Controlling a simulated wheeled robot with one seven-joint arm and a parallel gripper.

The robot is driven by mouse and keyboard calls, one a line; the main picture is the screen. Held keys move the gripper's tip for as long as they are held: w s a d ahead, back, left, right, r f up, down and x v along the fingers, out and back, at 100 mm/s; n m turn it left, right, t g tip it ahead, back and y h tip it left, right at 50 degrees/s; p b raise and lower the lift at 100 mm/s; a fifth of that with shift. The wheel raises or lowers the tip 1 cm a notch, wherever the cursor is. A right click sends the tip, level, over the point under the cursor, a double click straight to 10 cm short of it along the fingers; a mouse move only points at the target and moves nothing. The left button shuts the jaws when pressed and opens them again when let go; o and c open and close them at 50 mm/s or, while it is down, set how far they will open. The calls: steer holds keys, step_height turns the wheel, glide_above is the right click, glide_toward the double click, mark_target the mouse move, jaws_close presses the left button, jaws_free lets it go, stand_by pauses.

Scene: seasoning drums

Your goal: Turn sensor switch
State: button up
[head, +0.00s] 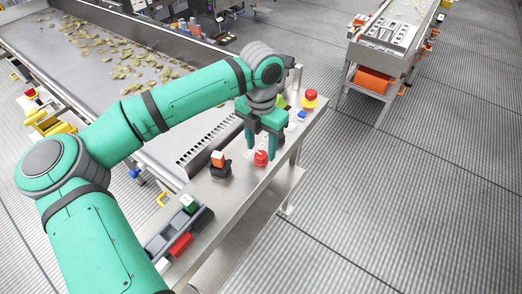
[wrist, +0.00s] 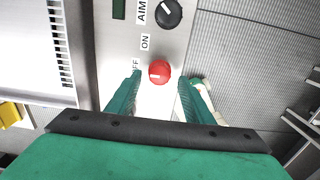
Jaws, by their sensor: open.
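A red rotary switch (head: 260,158) sits on the grey metal control panel (head: 236,190). In the wrist view the red switch (wrist: 159,72) shows a small pale mark on its face, with an ON label (wrist: 145,42) and a partly hidden OFF label beside it. My gripper (head: 261,150) is open, pointing down over the red switch. In the wrist view the fingers of my gripper (wrist: 160,84) stand on either side of the switch, with gaps on both sides. Nothing is held.
A black knob (wrist: 168,13) lies beyond the switch, near an AIM label. Open floor lies right.

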mark_target(261, 157)
steer(key=shift+f, duration=1.35)
steer(key=shift+c, duration=0.2)
steer(key=c, duration=1)
steer(key=shift+m, duration=0.4)
steer(key=m, duration=0.5)
steer(key=shift+r+m, duration=0.1)
steer(key=shift+m, duration=0.2)
steer(key=m, duration=0.3)
steer(key=shift+w, duration=0.2)
steer(key=shift+m, duration=1.2)
steer(key=shift+s, duration=0.15)
